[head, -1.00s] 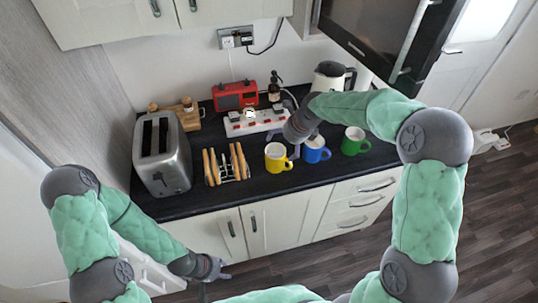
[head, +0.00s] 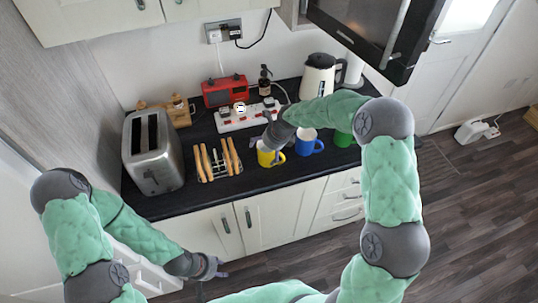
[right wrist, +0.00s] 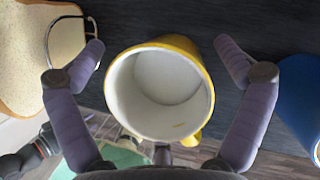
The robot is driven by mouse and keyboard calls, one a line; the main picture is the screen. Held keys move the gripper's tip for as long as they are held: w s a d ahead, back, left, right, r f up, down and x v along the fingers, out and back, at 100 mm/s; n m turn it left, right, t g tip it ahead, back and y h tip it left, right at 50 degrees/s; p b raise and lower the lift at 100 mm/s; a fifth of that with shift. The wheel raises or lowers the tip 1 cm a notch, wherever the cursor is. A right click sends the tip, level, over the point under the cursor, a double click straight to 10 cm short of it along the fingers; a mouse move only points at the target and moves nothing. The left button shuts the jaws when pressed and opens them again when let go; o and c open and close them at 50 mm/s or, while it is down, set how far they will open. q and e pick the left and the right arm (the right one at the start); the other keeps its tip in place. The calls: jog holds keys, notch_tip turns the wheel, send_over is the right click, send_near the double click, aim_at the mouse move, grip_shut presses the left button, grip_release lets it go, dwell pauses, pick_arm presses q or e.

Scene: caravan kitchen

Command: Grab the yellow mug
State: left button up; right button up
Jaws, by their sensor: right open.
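The yellow mug (head: 266,157) stands on the dark counter between the toast rack and the blue mug, partly hidden by my right gripper. In the right wrist view the yellow mug (right wrist: 160,90) shows its white inside, with its handle at the lower right. My right gripper (right wrist: 160,62) is open, with one finger on each side of the mug and a gap to it on both sides. In the head view my right gripper (head: 270,140) is over the mug. My left gripper (head: 216,270) hangs low in front of the cabinets; its jaw opening is too small to make out.
The blue mug (head: 308,146) stands right of the yellow one, and the green mug (head: 343,138) is partly behind my right arm. The toast rack (head: 218,162) is close on the left. A power strip (head: 245,117) and red radio (head: 226,91) are behind.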

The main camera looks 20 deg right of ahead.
jog(key=c, duration=1.4)
jog(key=shift+r, duration=0.2)
jog(key=shift+r+p, duration=0.3)
jog(key=shift+r, duration=1.3)
jog(key=s+r, duration=0.1)
jog(key=s+a+r, duration=0.1)
jog(key=s+r, duration=0.2)
jog(key=r, duration=0.1)
jog(key=shift+s+a+r+p, duration=0.15)
jog(key=shift+a+p, duration=0.2)
jog(key=shift+p, duration=0.05)
jog(key=shift+c, duration=0.2)
jog(key=s+a+r, duration=0.3)
jog(key=s+r, duration=0.1)
jog(key=s, duration=0.4)
jog(key=shift+s+a, duration=0.15)
jog(key=shift+s, duration=0.1)
jog(key=shift+r, duration=0.1)
